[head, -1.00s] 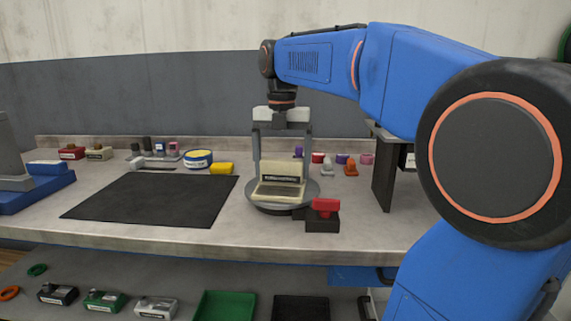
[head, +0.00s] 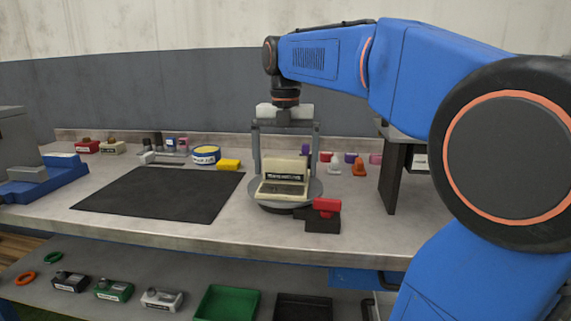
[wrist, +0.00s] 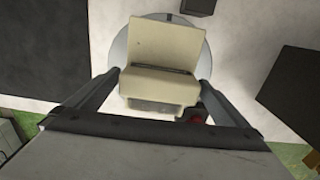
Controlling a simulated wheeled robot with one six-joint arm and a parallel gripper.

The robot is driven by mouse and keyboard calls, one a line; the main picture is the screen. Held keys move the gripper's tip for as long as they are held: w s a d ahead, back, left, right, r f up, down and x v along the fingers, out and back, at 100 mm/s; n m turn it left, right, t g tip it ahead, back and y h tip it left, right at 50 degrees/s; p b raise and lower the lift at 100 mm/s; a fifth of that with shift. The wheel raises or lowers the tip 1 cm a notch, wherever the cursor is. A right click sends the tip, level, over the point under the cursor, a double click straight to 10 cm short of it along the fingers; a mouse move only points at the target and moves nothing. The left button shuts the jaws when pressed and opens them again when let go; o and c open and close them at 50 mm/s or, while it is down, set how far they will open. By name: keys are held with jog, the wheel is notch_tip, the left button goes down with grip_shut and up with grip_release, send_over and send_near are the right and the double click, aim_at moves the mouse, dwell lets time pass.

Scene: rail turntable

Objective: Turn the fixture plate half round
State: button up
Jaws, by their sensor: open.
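The fixture plate (head: 270,208) is a round grey disc on the bench. A cream, stepped fixture with a dark label (head: 284,178) stands on it, its label side toward the head camera; in the wrist view (wrist: 160,85) it shows from above. My gripper (head: 286,176) is open and points down, with one finger on each side of the cream fixture. In the wrist view the fingertips (wrist: 158,80) reach beside the fixture over the disc. I cannot tell whether they touch it. A black block with a red top (head: 325,207) sits at the disc's front right edge.
A black mat (head: 160,195) lies left of the disc. Small coloured items (head: 358,166) stand behind right, beside a dark upright stand (head: 393,175).

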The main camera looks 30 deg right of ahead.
notch_tip(320, 180, up, 17)
jog(key=shift+r, duration=0.2)
dwell(0.5)
dwell(0.5)
